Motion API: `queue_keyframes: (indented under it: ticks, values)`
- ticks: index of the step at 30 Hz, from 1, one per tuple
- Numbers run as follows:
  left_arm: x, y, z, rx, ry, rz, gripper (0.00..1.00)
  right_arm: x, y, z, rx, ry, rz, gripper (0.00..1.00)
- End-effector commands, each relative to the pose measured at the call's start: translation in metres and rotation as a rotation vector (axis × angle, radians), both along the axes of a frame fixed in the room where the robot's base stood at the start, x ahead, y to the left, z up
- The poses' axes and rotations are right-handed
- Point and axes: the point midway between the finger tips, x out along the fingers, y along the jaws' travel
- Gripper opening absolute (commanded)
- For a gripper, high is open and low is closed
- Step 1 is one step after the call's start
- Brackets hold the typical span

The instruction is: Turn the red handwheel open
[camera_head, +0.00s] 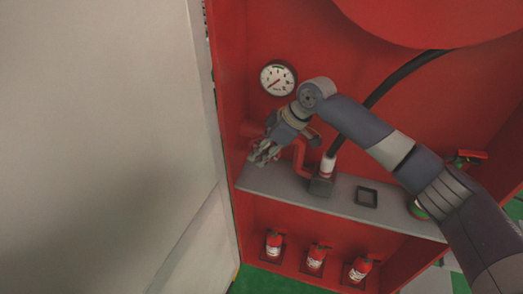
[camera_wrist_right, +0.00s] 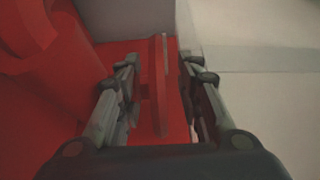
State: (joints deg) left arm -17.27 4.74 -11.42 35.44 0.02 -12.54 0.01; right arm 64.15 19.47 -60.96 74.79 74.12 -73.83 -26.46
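My right gripper (camera_head: 263,154) is at the left end of the cabinet's shelf, near the bent red pipe (camera_head: 300,155). In the right wrist view its two fingers stand apart, so the gripper (camera_wrist_right: 158,65) is open. A thin upright red part (camera_wrist_right: 155,85), which looks like the red handwheel seen edge-on, lies between the fingers with gaps on both sides. In the head view I cannot make out the handwheel; the gripper and pipe seem to cover it. My left gripper is not in view.
The red cabinet holds a round gauge (camera_head: 277,78), a black hose (camera_head: 400,72) and a grey shelf (camera_head: 395,222). Several small fire extinguishers (camera_head: 316,257) stand below. A pale door or panel (camera_head: 95,130) closes off the left side, close to the gripper.

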Motion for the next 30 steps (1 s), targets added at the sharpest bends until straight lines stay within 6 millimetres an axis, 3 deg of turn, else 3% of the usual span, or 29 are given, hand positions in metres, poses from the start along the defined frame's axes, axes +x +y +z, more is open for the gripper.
queue_keyframes:
  ticks: [15, 21, 30]
  values:
    - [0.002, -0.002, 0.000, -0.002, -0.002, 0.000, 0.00, -0.014, -0.047, 0.085, 0.001, -0.004, -0.001, 0.33]
    - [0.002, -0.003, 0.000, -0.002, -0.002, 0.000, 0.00, -0.017, -0.054, 0.099, 0.002, -0.001, -0.001, 0.33]
    - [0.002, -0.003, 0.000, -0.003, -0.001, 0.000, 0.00, -0.017, -0.055, 0.100, 0.002, -0.001, -0.001, 0.33]
